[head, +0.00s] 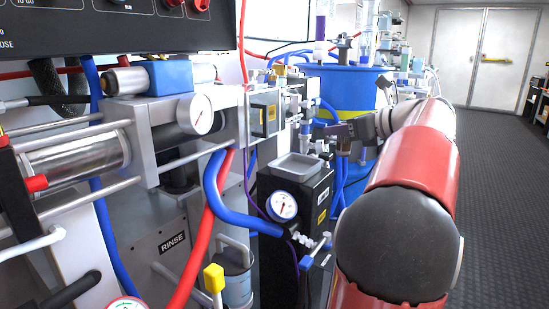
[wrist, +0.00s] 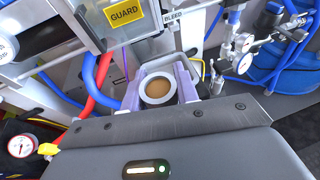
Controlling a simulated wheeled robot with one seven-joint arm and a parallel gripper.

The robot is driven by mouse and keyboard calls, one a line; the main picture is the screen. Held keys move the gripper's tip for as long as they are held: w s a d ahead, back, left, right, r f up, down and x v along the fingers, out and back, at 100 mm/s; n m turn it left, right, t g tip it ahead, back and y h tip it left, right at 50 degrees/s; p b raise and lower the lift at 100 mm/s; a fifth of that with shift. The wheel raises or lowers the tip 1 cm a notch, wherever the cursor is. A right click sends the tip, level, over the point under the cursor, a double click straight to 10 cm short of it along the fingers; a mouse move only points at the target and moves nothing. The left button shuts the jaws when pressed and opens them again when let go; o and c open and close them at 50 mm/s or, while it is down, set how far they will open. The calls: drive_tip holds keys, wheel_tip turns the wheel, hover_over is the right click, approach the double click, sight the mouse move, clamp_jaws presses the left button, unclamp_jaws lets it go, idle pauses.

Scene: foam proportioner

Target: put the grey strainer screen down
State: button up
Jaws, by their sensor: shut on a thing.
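The grey strainer screen (wrist: 147,98) shows in the wrist view as a pale grey ring with a tan, round middle. My gripper (wrist: 160,80) is shut on it, with one pale purple-grey finger on each side of the ring. In the head view my gripper (head: 338,130) is small and dark at the far end of my red and grey arm. I cannot make out the screen there. Whether the screen touches anything below it is hidden.
A black cabinet (head: 291,200) with a shallow grey tray (head: 300,166) on top and a gauge (head: 282,206) stands left of my arm. A blue drum (head: 345,90) stands behind. Hoses and pipework crowd the left. The dark floor (head: 495,200) at right is clear.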

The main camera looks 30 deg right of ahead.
drive_tip(key=x, duration=0.4)
drive_tip(key=f+b+x, duration=0.1)
drive_tip(key=x, duration=0.2)
drive_tip(key=f+b+x, duration=0.1)
drive_tip(key=x, duration=0.3)
drive_tip(key=w+f, duration=0.1)
drive_tip(key=w, duration=0.1)
drive_tip(key=w+a+f+b, duration=0.1)
drive_tip(key=w, duration=0.1)
drive_tip(key=shift+f, duration=0.4)
drive_tip(key=shift+f, duration=0.1)
drive_tip(key=o, duration=1)
drive_tip(key=shift+c, duration=0.2)
